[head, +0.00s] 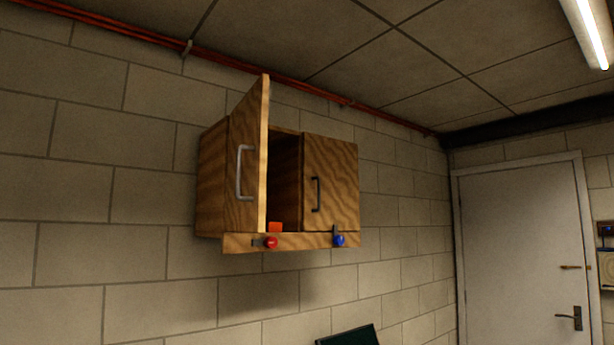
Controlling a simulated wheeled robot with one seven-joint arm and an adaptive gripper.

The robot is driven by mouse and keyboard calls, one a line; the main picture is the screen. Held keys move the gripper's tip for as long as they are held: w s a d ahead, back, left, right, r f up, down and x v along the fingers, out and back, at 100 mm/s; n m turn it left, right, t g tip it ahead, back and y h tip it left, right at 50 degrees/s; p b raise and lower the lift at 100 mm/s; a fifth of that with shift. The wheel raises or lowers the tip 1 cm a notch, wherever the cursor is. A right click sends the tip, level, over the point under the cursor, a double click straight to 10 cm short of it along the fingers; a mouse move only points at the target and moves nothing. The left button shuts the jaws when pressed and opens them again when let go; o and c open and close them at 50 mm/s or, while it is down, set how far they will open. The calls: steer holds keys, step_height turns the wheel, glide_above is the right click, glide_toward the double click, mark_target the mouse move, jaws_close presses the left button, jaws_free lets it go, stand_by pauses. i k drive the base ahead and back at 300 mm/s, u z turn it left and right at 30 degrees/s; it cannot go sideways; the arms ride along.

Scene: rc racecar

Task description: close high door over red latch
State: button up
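A wooden wall cabinet (211,190) hangs high on the block wall. Its left door (247,165), with a silver handle (241,172), stands open and swung outward. Its right door (338,185), with a dark handle (316,194), is shut. On the ledge below the open door is the red latch (270,242), its short lever lying sideways to the left. Below the right door is a blue latch (339,240), its lever pointing up. A small orange-red object (275,227) shows at the bottom of the open compartment. My gripper is not in view.
Red pipes (150,35) run along the top of the wall under the tiled ceiling. A grey room door (520,250) is at the right. The top of a dark green object (350,337) shows at the bottom edge. The wall around the cabinet is bare.

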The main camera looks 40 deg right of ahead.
mark_target(246, 194)
steer(key=z, duration=0.7)
steer(key=i, duration=1.5)
steer(key=z, duration=0.65)
steer(key=k, duration=1.2)
steer(key=u, duration=0.05)
steer(key=i, duration=0.3)
steer(key=u, duration=0.05)
